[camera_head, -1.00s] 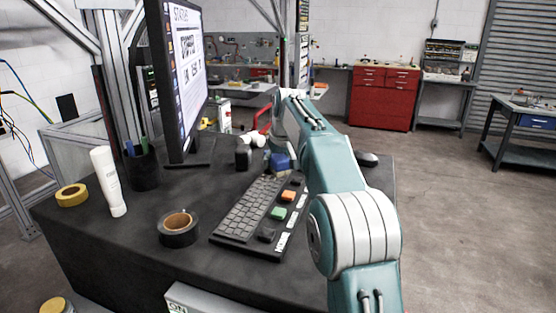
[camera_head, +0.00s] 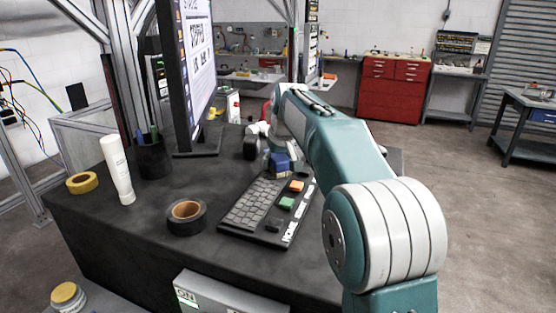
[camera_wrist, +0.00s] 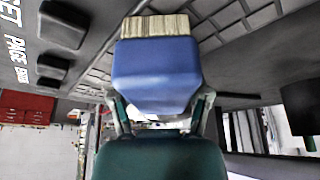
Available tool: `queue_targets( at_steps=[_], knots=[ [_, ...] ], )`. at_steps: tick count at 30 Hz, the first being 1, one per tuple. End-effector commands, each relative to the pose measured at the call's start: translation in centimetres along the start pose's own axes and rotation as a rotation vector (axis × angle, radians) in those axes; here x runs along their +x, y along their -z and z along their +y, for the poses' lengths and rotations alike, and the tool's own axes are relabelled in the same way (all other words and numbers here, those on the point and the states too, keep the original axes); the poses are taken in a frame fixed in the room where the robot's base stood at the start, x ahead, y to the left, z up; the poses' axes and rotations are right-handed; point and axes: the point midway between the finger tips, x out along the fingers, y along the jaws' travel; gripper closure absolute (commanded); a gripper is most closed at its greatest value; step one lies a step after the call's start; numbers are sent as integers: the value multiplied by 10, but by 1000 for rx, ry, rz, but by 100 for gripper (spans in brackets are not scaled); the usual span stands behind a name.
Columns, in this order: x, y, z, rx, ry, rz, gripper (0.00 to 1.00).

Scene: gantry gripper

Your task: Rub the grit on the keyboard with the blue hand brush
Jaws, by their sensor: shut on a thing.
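The dark keyboard (camera_head: 250,207) lies on the black desk, with grey keys and orange and green keys on its right side. My gripper (camera_wrist: 160,110) is shut on the blue hand brush (camera_wrist: 157,72), one finger on each side of its block. The brush's tan bristles (camera_wrist: 155,25) point at the keyboard keys (camera_wrist: 230,18) in the wrist view; I cannot tell whether they touch. In the head view the brush (camera_head: 279,161) is at the keyboard's far end, partly behind my arm. No grit can be made out on the keys.
A monitor (camera_head: 190,75) stands behind the keyboard on the left. A black tape roll (camera_head: 187,217), a white bottle (camera_head: 117,170), a yellow tape roll (camera_head: 82,183) and a pen cup (camera_head: 153,158) stand left of it. The desk's front has some bare room.

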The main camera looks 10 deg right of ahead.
Motion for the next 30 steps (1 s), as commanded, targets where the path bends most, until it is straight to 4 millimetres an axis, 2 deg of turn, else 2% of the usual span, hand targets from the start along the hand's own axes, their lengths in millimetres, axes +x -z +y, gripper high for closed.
queue_targets(
  at_steps=[16, 26, 30],
  knots=[
    [-8, -23, -24, 0, 0, 3, 90],
    [-8, -23, -24, 0, -1, 3, 90],
    [-18, -18, -24, 0, -1, 5, 90]
  ],
)
